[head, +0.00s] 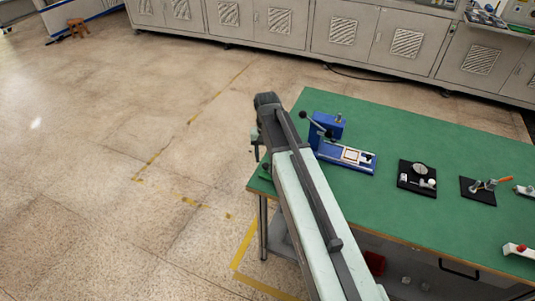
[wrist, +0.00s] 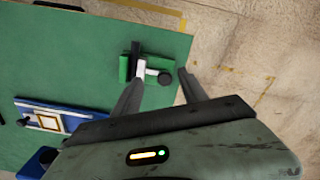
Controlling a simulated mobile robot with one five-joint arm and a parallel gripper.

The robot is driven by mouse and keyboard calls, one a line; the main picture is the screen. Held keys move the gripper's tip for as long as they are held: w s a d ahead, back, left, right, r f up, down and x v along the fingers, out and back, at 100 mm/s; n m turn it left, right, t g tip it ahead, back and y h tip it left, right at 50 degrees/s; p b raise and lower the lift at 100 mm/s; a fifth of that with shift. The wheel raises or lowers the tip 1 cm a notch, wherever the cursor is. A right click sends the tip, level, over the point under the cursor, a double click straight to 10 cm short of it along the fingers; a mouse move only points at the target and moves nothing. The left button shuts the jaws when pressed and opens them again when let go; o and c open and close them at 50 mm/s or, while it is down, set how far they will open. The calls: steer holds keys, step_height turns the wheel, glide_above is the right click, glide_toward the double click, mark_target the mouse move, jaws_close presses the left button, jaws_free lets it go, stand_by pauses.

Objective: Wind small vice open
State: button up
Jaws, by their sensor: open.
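The small vice (wrist: 124,69) is green with a pale metal bar across it and a round dark knob (wrist: 164,77) at its right side. It lies on the green table top near the table's edge in the wrist view. My gripper (wrist: 160,76) is open, with its two fingers apart and the knob showing between their tips; contact cannot be told. The left finger overlaps part of the vice. In the head view my arm hides most of that table corner, and only a small green part (head: 264,172) shows beside it.
The green table (head: 440,140) carries a blue press (head: 345,155) right of my arm, then a black-based gauge (head: 417,178) and a black-based clamp (head: 478,190). Grey cabinets (head: 340,38) line the back.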

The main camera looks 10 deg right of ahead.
mark_target(266, 165)
steer(key=w, duration=0.1)
steer(key=w+r, duration=0.1)
steer(key=w, duration=0.1)
steer(key=shift+w+d+r+m, duration=0.1)
steer(key=shift+w+r+m, duration=0.05)
steer(key=shift+r+m, duration=0.25)
steer(key=shift+f+b, duration=0.4)
steer(key=shift+f, duration=0.3)
steer(key=f+b, duration=0.7)
steer(key=shift+s, duration=0.2)
steer(key=shift+r, duration=0.15)
steer(key=shift+c, duration=0.2)
